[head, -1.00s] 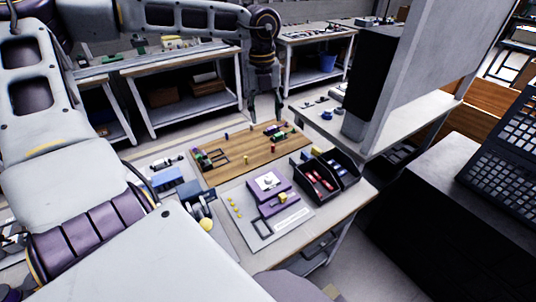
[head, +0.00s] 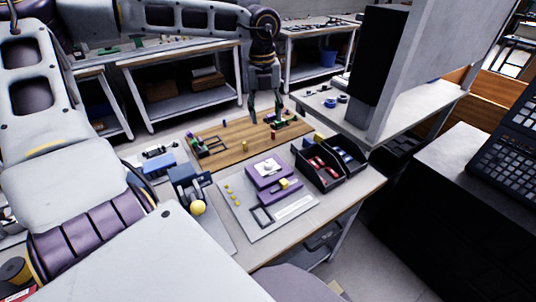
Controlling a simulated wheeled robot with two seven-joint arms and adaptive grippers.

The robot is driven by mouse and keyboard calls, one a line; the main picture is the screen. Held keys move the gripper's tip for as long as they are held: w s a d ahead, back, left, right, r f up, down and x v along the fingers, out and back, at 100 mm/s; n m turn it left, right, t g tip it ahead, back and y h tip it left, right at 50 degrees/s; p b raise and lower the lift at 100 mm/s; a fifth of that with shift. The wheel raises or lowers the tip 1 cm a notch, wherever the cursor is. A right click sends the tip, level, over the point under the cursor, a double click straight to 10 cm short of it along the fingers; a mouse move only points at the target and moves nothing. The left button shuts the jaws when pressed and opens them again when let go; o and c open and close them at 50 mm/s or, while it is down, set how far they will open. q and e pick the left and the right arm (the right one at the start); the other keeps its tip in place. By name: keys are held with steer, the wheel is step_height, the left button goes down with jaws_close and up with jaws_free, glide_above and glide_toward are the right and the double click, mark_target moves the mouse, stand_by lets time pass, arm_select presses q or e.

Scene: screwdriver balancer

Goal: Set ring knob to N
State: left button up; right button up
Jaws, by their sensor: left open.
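My left gripper (head: 265,112) hangs from the arm crossing the top of the head view. It points down, open and empty, and overlaps the far part of the wooden board (head: 240,149). A purple box with a white top and a small knob (head: 267,168) sits on the near grey panel. A second purple block with a yellow knob (head: 283,184) is just in front of it. I cannot tell which is the ring knob, and no N mark or knob setting is readable. My left gripper is well behind both. My right gripper is not in view.
A black divided bin (head: 319,176) stands right of the panel (head: 249,231). A blue box (head: 160,166) and a dark device with a yellow ball (head: 198,208) are at left. Small coloured parts sit on the board. A tall grey post (head: 392,80) rises at right.

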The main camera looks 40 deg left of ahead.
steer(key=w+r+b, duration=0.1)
steer(key=b, duration=0.1)
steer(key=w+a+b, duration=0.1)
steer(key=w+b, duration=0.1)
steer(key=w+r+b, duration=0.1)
steer(key=b, duration=0.1)
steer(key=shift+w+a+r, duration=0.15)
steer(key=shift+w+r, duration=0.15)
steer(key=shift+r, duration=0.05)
stand_by(0.5)
